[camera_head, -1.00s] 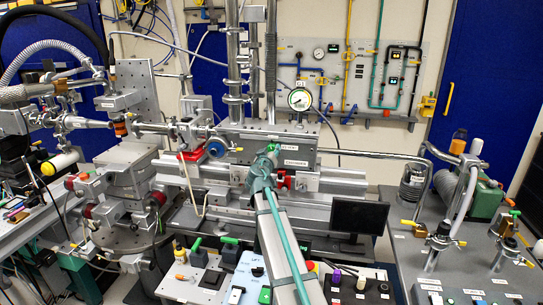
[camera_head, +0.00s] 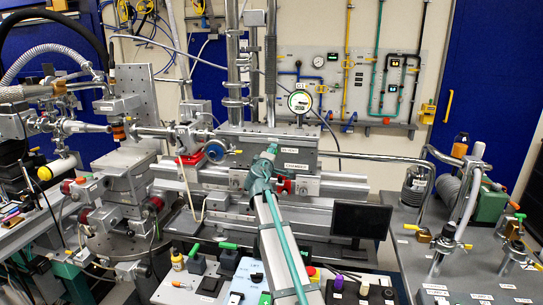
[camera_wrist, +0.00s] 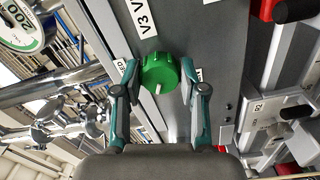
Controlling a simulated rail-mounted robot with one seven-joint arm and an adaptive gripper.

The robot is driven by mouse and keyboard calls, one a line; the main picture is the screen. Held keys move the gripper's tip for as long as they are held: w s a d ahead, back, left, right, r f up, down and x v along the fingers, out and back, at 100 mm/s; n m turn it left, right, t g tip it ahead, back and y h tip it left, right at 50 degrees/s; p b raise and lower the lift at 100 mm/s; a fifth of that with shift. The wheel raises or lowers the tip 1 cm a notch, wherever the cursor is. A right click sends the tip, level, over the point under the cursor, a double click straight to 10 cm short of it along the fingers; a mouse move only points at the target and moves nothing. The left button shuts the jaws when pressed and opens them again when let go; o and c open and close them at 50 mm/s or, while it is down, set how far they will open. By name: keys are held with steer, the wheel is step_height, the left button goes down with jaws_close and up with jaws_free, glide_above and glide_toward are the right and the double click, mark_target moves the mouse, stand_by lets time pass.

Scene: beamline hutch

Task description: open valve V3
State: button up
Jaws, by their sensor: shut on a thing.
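A round green knob (camera_wrist: 158,72) with a white pointer mark is on a grey panel face in the wrist view. The label beside it reads "V3 V", cut off by the picture edge. My gripper (camera_wrist: 159,76) is shut on the knob, one finger on each side. The pointer mark faces toward the palm. A label ending in "ED" (camera_wrist: 121,66) is partly hidden by the left finger, and another label is mostly hidden by the right finger. In the head view, my gripper (camera_head: 266,158) is at the chamber front and hides most of the knob.
A dark monitor (camera_head: 360,220) stands to the right. A red part (camera_head: 285,186) sits close beside my gripper. Switch panels (camera_head: 230,275) lie in front, below my arm.

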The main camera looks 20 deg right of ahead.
steer(key=n+p, duration=0.4)
steer(key=n, duration=0.7)
stand_by(0.5)
steer(key=o, duration=1.1)
steer(key=v, duration=1.2)
